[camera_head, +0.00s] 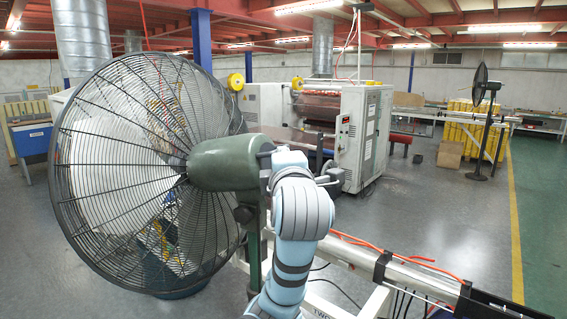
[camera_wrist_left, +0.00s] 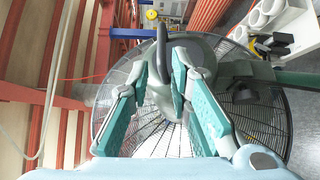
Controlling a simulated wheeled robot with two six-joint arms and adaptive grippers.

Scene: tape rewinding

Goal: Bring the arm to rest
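One of my arms (camera_head: 296,215), light blue with grey bands, rises from the bottom centre in the head view. Its wrist is bent up beside the green motor housing (camera_head: 225,163) of a large caged fan (camera_head: 110,170). The gripper there is mostly hidden behind the arm. In the left wrist view my left gripper (camera_wrist_left: 161,72) has two teal fingers set apart, with a gap between their tips. The fan cage (camera_wrist_left: 262,118) and the housing lie beyond the fingers. My right gripper is not in view.
A white machine (camera_head: 360,130) stands behind my arm. A rail with an orange cable (camera_head: 400,262) runs to the lower right. A second fan (camera_head: 480,85) stands at the far right. Grey floor (camera_head: 425,215) is clear on the right.

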